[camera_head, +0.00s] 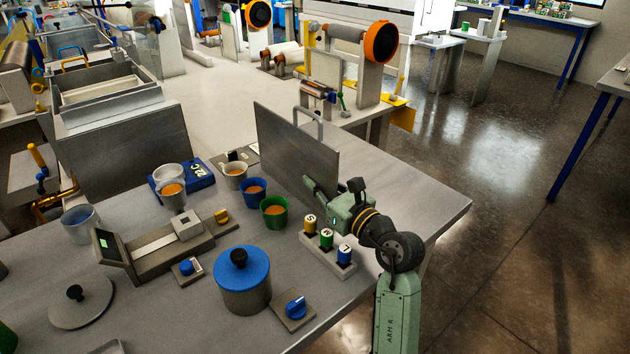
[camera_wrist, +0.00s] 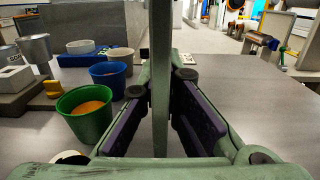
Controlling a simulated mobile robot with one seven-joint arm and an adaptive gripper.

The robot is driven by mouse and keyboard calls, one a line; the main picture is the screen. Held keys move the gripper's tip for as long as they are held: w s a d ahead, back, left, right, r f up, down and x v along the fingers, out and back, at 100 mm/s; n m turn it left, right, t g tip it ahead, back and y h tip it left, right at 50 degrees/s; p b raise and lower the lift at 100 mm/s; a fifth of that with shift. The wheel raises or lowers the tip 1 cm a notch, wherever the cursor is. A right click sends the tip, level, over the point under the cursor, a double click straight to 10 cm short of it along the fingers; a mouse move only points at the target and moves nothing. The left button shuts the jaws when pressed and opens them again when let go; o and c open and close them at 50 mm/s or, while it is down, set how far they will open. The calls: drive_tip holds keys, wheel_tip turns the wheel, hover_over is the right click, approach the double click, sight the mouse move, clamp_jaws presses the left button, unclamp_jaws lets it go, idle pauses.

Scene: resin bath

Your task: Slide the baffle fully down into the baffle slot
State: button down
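The baffle looks to be the flat grey metal plate (camera_head: 295,150) with a loop handle on its top edge. It stands upright near the right side of the bench. In the wrist view the plate (camera_wrist: 160,70) is seen edge-on, running up between my fingers. My gripper (camera_head: 312,184) is at the plate's near edge, one finger on each side. In the wrist view my gripper (camera_wrist: 161,88) is open, with a gap showing beside the plate. The plate's lower edge is partly hidden. I cannot make out the baffle slot.
A green cup (camera_head: 274,214), a blue cup (camera_head: 252,199) and a rack (camera_head: 340,262) with labelled bottles are close to my gripper. A blue-lidded pot (camera_head: 243,290) and a scale (camera_head: 150,255) stand to the left. A metal tank (camera_head: 125,125) is at the back left.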

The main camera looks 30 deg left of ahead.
drive_tip(key=shift+f, duration=0.1)
drive_tip(key=c, duration=2.2)
unclamp_jaws()
drive_tip(key=shift+c, duration=0.2)
drive_tip(key=o, duration=0.4)
drive_tip(key=shift+o, duration=0.2)
